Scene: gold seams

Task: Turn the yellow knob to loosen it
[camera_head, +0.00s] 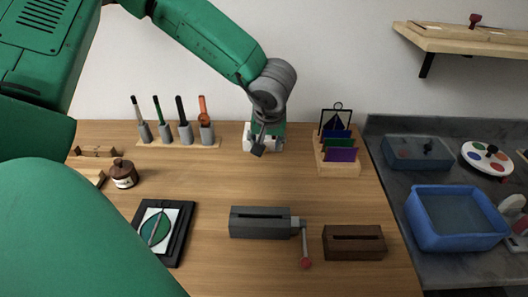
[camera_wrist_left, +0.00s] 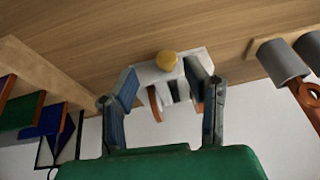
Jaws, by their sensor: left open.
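The yellow knob (camera_wrist_left: 167,61) is round and sits on top of a small white device (camera_wrist_left: 188,67) in the left wrist view. In the head view the white device (camera_head: 248,141) stands near the back of the wooden table, and my gripper hides the knob there. My left gripper (camera_head: 260,144) is in front of the device. In the left wrist view its two fingers (camera_wrist_left: 163,72) are spread, with the knob and part of the device framed between them. The fingers are not closed on the knob. My right gripper is not in view.
A tool rack (camera_head: 180,146) stands left of the device, and a card holder (camera_head: 339,167) stands right. The middle table is clear.

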